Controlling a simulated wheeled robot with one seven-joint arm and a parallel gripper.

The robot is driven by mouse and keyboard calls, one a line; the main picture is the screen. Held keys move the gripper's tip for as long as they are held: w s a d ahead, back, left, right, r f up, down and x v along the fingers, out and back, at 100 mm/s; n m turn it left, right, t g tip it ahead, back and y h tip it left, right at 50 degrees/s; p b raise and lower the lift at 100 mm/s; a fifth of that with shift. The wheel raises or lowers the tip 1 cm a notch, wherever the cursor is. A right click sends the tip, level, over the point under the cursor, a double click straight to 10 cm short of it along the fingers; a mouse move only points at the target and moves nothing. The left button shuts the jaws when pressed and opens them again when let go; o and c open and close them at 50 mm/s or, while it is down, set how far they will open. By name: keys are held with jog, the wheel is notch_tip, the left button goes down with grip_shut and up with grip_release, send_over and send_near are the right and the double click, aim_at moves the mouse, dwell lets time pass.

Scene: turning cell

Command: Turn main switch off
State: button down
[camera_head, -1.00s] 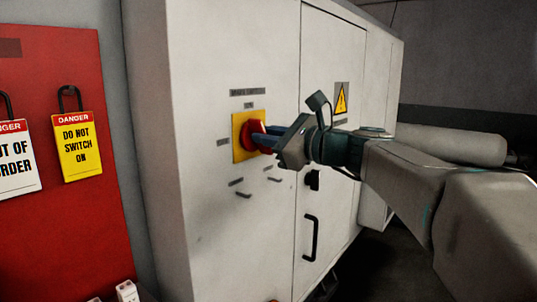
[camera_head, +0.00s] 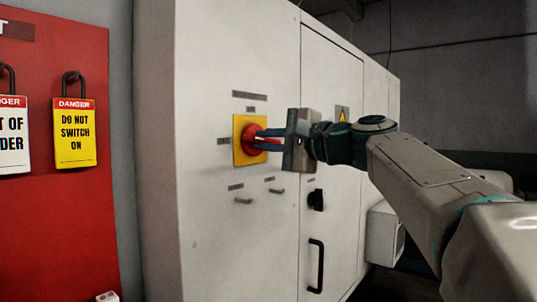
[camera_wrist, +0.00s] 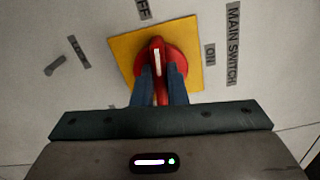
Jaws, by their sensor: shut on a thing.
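In the wrist view the red knob (camera_wrist: 157,47) has a white line that runs nearly up and down the picture, towards the OFF label (camera_wrist: 143,9). The ON label (camera_wrist: 210,54) is to its right. My gripper (camera_head: 262,139) is shut on the knob's handle, with one blue finger on each side of it.
The MAIN SWITCH label (camera_wrist: 232,43) is beyond the plate. A black door handle (camera_head: 316,265) and a small black latch (camera_head: 316,200) are below my gripper. A red board (camera_head: 75,215) with hanging padlocks and danger tags (camera_head: 74,133) stands at the left.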

jog(key=shift+f+n+b, duration=0.15)
jog(key=shift+n+b, duration=0.5)
jog(key=shift+n, duration=0.15)
jog(key=c, duration=1.5)
grip_release()
jog(key=shift+s, duration=0.1)
jog(key=shift+o, duration=0.2)
jog(key=shift+d, duration=0.1)
jog(key=b+v, duration=0.1)
jog(key=v, duration=1.2)
jog(key=shift+s+d, duration=0.2)
jog(key=shift+s, duration=0.05)
